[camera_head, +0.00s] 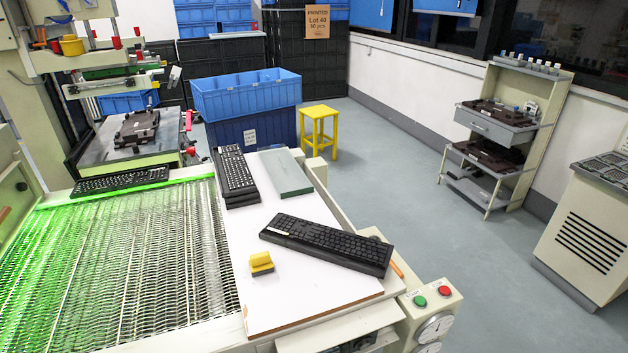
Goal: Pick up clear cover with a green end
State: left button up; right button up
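A flat grey-green rectangular piece (284,174) lies at the far end of the white board (310,205). It may be the clear cover with a green end, but I cannot tell a clear part from a green end at this size. It lies just right of a stack of black keyboards (236,175). Neither my left nor my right gripper is in view.
A black keyboard (328,243) lies slantwise across the board, with a yellow block (261,264) to its left. A green-lit mesh conveyor (130,260) runs left of the board, with another keyboard (120,182) at its far end. Red and green buttons (432,295) are near the right corner.

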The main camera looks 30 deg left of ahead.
aim_at(288, 178)
jog(key=z, duration=0.85)
jog(key=k, duration=1.15)
jog(key=z, duration=0.7)
jog(key=i, duration=1.5)
jog(key=u, duration=0.65)
jog(key=i, duration=2.85)
jog(key=u, duration=0.95)
jog(key=i, duration=1.85)
jog(key=u, duration=1.3)
jog(key=i, duration=1.2)
jog(key=u, duration=1.55)
jog(key=i, duration=1.2)
jog(key=u, duration=0.5)
